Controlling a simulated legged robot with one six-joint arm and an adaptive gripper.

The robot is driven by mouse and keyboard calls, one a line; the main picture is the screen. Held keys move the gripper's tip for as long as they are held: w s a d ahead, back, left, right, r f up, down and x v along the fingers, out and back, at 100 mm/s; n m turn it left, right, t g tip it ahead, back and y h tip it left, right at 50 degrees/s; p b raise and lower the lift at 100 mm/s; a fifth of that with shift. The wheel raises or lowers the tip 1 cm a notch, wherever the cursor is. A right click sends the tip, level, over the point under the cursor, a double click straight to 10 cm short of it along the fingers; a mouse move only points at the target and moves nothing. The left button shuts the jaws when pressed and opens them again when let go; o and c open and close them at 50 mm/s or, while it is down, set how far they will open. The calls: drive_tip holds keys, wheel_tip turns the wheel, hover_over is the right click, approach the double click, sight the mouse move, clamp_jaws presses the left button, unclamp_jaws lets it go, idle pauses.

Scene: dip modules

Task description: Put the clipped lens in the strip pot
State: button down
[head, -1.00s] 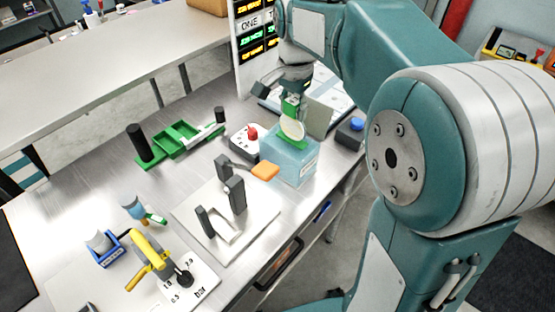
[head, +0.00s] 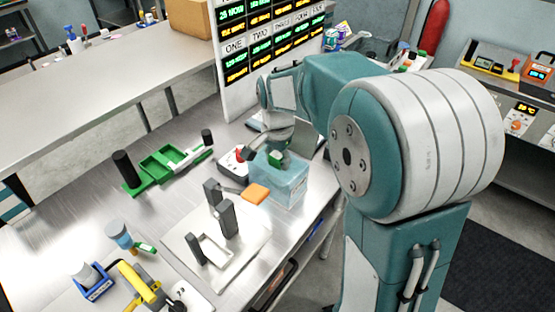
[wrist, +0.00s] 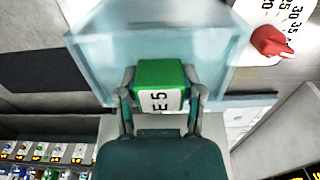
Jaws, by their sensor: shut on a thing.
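The clipped lens shows only by its green clip (head: 275,158), with the round lens below it hidden. In the wrist view the clip (wrist: 158,75) has a white label reading E5. My gripper (wrist: 160,97) is shut on the clip, with one finger on each side. The strip pot appears to be the clear blue, open-topped box (head: 278,188) at the table's right side. The clip is at the pot's mouth, and in the wrist view the pot's walls (wrist: 92,65) spread around and beyond it. I cannot tell whether the lens touches the pot's floor.
An orange block (head: 255,194) lies just left of the pot. A box with a red knob (head: 238,153) stands behind it. A pale fixture with dark posts (head: 227,220) is in front. A green rack (head: 172,163) stands further left, with bare metal table between.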

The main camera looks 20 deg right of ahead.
drive_tip(key=shift+c, duration=1.1)
unclamp_jaws()
wheel_tip(320, 180, up, 11)
drive_tip(key=shift+s+r, duration=0.1)
drive_tip(key=shift+r, duration=0.5)
drive_tip(key=s+f+n+t, duration=0.3)
drive_tip(key=s+n, duration=0.7)
drive_tip(key=s, duration=1)
drive_tip(key=shift+s+n+t, duration=0.35)
drive_tip(key=shift+n+t, duration=0.05)
drive_tip(key=shift+t, duration=0.9)
